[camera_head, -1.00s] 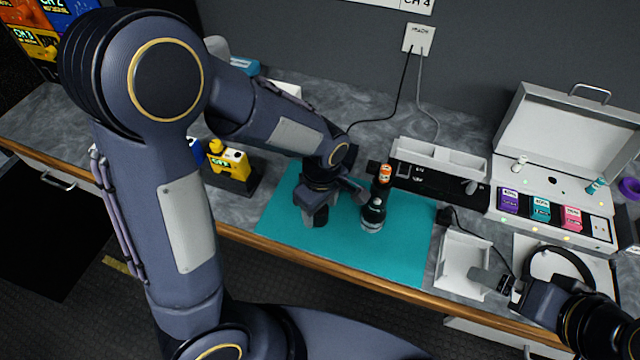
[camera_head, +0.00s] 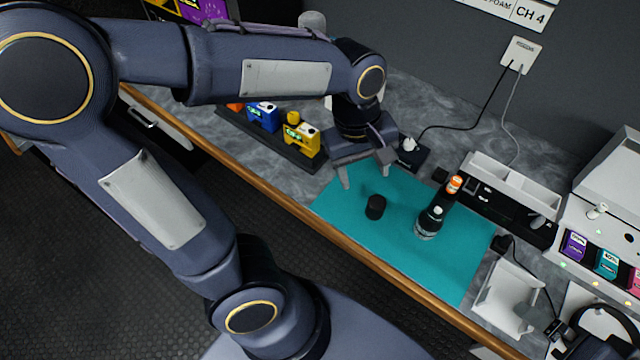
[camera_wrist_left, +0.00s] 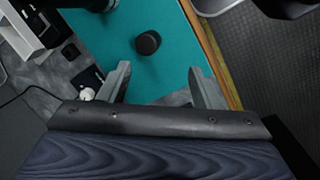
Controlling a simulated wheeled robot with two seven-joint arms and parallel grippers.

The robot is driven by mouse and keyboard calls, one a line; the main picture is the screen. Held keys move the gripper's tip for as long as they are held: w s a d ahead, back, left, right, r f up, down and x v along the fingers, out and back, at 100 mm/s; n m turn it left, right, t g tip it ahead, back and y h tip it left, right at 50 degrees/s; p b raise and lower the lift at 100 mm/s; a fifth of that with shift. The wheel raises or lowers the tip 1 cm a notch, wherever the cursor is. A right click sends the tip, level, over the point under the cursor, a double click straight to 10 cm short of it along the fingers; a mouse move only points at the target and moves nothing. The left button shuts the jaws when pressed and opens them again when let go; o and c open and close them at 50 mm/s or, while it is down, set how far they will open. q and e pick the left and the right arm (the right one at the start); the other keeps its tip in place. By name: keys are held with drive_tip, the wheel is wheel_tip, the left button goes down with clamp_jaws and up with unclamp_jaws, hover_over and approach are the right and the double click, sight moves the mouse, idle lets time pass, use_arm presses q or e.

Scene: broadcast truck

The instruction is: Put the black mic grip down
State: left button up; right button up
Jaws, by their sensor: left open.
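The black mic grip (camera_head: 375,207), a short dark cylinder, stands on the teal mat (camera_head: 340,207) near its left part. It also shows in the left wrist view (camera_wrist_left: 148,42), beyond the fingertips. My left gripper (camera_head: 364,178) is open and empty, just above and behind the grip and apart from it. Its two spread fingers also show in the left wrist view (camera_wrist_left: 158,75), with nothing between them. A dark microphone body (camera_head: 430,222) stands on the mat to the right of the grip. My right gripper is not clearly in view.
Blue (camera_head: 263,117) and yellow (camera_head: 301,138) packs stand in a dark rack at the left. A white tray (camera_head: 508,298) and an open case (camera_head: 610,200) are at the right. An orange-topped item (camera_head: 453,185) stands behind the microphone. The mat's front is clear.

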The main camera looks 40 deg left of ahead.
use_arm(q)
drive_tip(key=s+a+r+m+t+h, duration=0.1)
drive_tip(key=s+a+m+t, duration=0.3)
drive_tip(key=s+m, duration=0.4)
drive_tip(key=shift+s+a+r+m+t+h, duration=0.2)
drive_tip(key=shift+s+r+m+t+h, duration=0.3)
drive_tip(key=shift+s, duration=0.55)
